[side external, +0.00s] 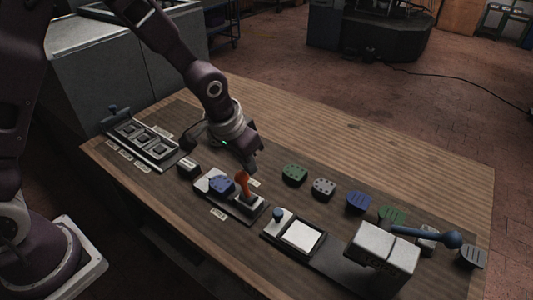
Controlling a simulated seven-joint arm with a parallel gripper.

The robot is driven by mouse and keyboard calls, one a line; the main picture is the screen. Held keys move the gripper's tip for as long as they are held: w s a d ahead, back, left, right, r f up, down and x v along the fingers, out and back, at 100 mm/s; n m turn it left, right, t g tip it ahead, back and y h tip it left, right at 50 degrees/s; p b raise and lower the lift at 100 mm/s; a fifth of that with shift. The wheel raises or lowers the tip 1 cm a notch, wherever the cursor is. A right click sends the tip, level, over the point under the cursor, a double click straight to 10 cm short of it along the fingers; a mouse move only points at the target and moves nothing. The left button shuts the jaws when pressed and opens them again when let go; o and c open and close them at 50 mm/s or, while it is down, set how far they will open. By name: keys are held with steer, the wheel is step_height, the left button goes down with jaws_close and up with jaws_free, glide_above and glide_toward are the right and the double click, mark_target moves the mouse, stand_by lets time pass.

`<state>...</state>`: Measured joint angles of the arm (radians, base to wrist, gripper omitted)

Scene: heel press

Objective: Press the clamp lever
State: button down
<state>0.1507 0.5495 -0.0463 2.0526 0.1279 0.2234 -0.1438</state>
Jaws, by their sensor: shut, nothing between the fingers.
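An orange-red lever (242,183) stands up from a grey fixture (251,215) near the middle of the table; it looks like the clamp lever. A dark blue heel-shaped piece (222,185) sits on the same fixture, just left of the lever. My gripper (252,170) is shut and empty, pointing down right at the lever's top. I cannot tell whether its fingertips touch the lever or are slightly behind it. The lever's top is partly hard to separate from the fingers.
A press with a white block (382,252) and a long blue ball-ended handle (425,235) stands at the right. A white pad (301,235) lies before it. Several coloured heel pieces, such as a green one (295,174), form a row behind. A tray of switches (143,142) lies left.

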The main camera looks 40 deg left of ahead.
steer(key=shift+s+f, duration=0.1)
steer(key=shift+s, duration=1.05)
steer(key=shift+s+f, duration=0.2)
steer(key=shift+s, duration=0.3)
steer(key=shift+s+f, duration=0.2)
steer(key=shift+s, duration=0.4)
steer(key=shift+d, duration=0.1)
steer(key=w+r, duration=0.4)
steer(key=s+r, duration=0.5)
steer(key=s, duration=0.2)
steer(key=shift+t, duration=0.3)
steer(key=shift+d, duration=0.1)
steer(key=s+a+r, duration=0.2)
steer(key=s+r, duration=0.1)
steer(key=s, duration=0.3)
steer(key=s+a+r+n+t, duration=0.1)
steer(key=s+a+r, duration=0.2)
steer(key=s, duration=0.3)
steer(key=s+a+r, duration=0.3)
steer(key=s+r, duration=0.1)
steer(key=s, duration=0.2)
steer(key=shift+r+n+y, duration=0.3)
steer(key=shift+r+n, duration=0.05)
steer(key=shift+n, duration=0.05)
